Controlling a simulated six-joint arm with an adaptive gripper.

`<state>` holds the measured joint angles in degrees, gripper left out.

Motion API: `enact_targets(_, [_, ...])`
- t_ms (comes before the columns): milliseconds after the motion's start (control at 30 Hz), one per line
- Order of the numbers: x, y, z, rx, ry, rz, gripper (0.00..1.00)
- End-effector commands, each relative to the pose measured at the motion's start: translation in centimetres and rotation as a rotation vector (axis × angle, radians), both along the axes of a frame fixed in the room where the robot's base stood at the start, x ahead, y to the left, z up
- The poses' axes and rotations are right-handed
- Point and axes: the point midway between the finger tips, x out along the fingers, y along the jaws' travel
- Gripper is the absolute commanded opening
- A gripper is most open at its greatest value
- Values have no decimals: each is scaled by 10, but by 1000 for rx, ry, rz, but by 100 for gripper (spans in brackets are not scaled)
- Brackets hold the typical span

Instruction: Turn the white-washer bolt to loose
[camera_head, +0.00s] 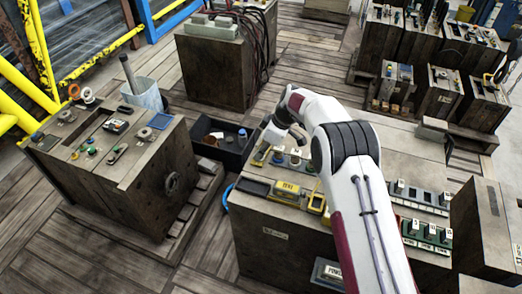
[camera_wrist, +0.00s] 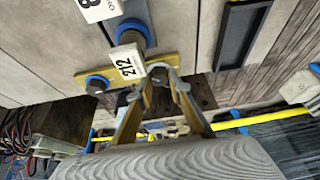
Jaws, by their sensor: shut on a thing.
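My gripper (camera_wrist: 164,84) is shut on this bolt, with a finger on each side. In the head view, my gripper (camera_head: 272,140) is down at the left end of the wooden bench top, among small fittings; its fingertips and the bolt are not clear there.
A blue-washer bolt (camera_wrist: 97,84) sits on the same plate, and a larger blue-ringed fitting (camera_wrist: 132,34) lies close by. In the head view, a yellow block (camera_head: 286,190) and green terminal blocks (camera_head: 427,232) stand on the bench. A dark bin (camera_head: 222,138) lies beyond its left edge.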

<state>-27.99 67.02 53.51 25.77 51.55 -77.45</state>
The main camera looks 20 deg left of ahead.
Motion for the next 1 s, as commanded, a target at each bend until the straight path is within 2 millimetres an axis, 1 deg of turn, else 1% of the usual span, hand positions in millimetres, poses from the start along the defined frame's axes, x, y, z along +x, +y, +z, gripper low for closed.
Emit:
enact_targets(33, [-2,-2,-5,-6,5,0,0])
enact_targets(167, [-2,-2,-5,-6,5,0,0])
enact_targets(200, [-2,-2,-5,-6,5,0,29])
enact_targets(233, [-2,-2,-5,-6,5,0,36])
enact_targets(733, [0,-2,2,-2,2,-1,36])
enact_targets(1000, [0,-10,22,-2,1,-2,36])
